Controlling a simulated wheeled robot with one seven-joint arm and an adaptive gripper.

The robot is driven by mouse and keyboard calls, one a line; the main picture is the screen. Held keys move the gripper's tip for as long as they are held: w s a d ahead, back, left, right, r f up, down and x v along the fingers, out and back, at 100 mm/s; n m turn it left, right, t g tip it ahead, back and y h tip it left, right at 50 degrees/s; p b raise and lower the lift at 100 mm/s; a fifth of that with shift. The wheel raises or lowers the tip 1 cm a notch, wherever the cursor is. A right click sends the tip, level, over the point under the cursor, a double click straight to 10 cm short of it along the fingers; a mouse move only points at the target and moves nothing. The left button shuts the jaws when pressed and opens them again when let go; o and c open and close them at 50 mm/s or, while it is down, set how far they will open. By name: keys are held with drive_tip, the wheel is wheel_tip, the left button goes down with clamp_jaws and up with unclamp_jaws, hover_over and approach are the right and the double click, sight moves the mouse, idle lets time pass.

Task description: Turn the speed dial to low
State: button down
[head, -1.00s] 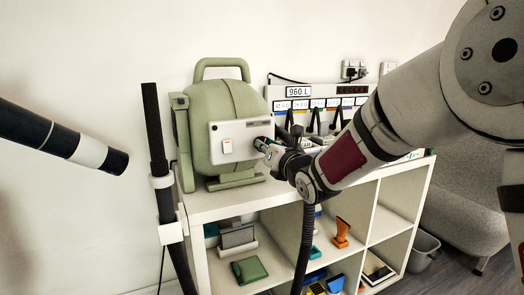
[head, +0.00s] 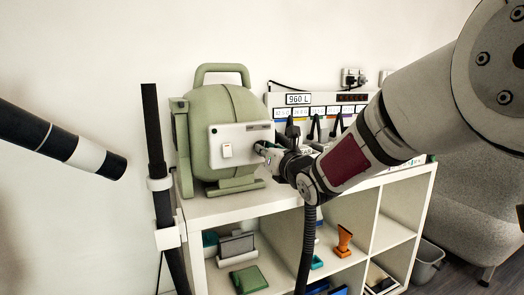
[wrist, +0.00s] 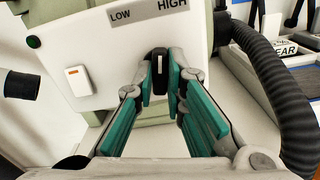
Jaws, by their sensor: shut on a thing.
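The green grooming dryer (head: 222,105) stands on the shelf top with a white control panel (head: 228,148) on its front. The speed dial (wrist: 159,62) is a black knob with a white mark, seen in the wrist view below the LOW (wrist: 120,15) and HIGH (wrist: 173,4) labels. The mark looks roughly upright in the picture, nearer HIGH than LOW. My gripper (wrist: 160,80) is shut on the dial, with one teal-padded finger on each side. In the head view my gripper (head: 266,150) is at the panel's right edge and hides the dial.
A white rocker switch (wrist: 77,80) and a green button (wrist: 33,42) are on the panel. A black ribbed hose (wrist: 270,80) runs close to my gripper's right. The open shelf (head: 395,235) holds small items.

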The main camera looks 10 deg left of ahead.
drive_tip(key=shift+f+n+b, duration=0.15)
drive_tip(key=shift+n+b, duration=1.65)
drive_tip(key=shift+b, duration=1.3)
drive_tip(key=shift+n, duration=0.5)
drive_tip(key=shift+a+n, duration=0.15)
drive_tip(key=shift+n, duration=0.95)
drive_tip(key=n, duration=0.2)
drive_tip(key=shift+n, duration=0.3)
drive_tip(key=shift+d, duration=0.2)
